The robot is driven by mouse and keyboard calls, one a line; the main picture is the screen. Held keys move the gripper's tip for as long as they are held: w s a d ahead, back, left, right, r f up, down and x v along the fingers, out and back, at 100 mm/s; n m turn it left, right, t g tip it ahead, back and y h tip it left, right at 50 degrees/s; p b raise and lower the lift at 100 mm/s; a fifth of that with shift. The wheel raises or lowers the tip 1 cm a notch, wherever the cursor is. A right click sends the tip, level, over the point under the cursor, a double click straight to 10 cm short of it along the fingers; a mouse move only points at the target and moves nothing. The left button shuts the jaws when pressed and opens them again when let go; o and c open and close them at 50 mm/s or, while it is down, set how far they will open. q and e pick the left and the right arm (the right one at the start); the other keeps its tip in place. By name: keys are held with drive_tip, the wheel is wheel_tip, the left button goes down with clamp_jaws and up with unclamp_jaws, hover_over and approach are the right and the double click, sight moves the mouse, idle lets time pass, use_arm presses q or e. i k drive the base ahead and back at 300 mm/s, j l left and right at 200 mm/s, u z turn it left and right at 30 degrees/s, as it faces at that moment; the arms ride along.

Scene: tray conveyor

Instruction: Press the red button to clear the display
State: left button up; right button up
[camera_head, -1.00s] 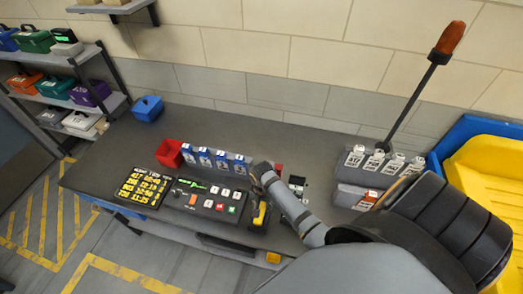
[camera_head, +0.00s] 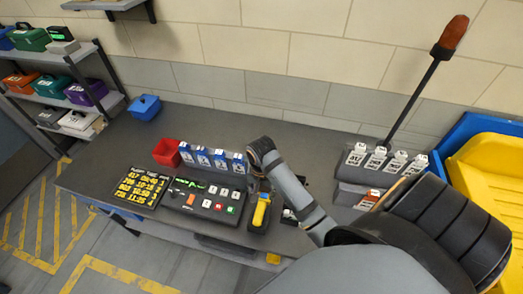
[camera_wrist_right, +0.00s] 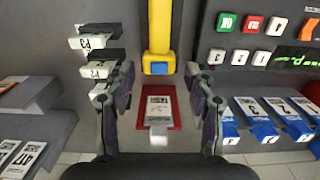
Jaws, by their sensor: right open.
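The button panel (camera_head: 178,202) stands on the dark table. Its red button (camera_head: 219,207) is between a white button and a green button, and it also shows in the right wrist view (camera_wrist_right: 252,24). The display (camera_head: 189,183) is a dark strip with green writing, cut by the right edge in the wrist view (camera_wrist_right: 300,57). My right gripper (camera_head: 262,168) is behind and right of the panel, its tips partly hidden in the head view. In the wrist view its fingers (camera_wrist_right: 160,85) are open and empty above a red tray (camera_wrist_right: 170,120) holding a white card. My left gripper is not in view.
A yellow handheld device (camera_head: 261,211) lies right of the panel. Blue card holders (camera_head: 218,160) and a red bin (camera_head: 166,152) stand behind it. A yellow-lettered board (camera_head: 141,187) is at left. A card rack (camera_head: 380,163) and a long lever (camera_head: 425,90) are at right.

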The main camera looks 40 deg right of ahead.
sight(218, 207)
drive_tip(key=k+j, duration=0.8)
drive_tip(key=k, duration=0.05)
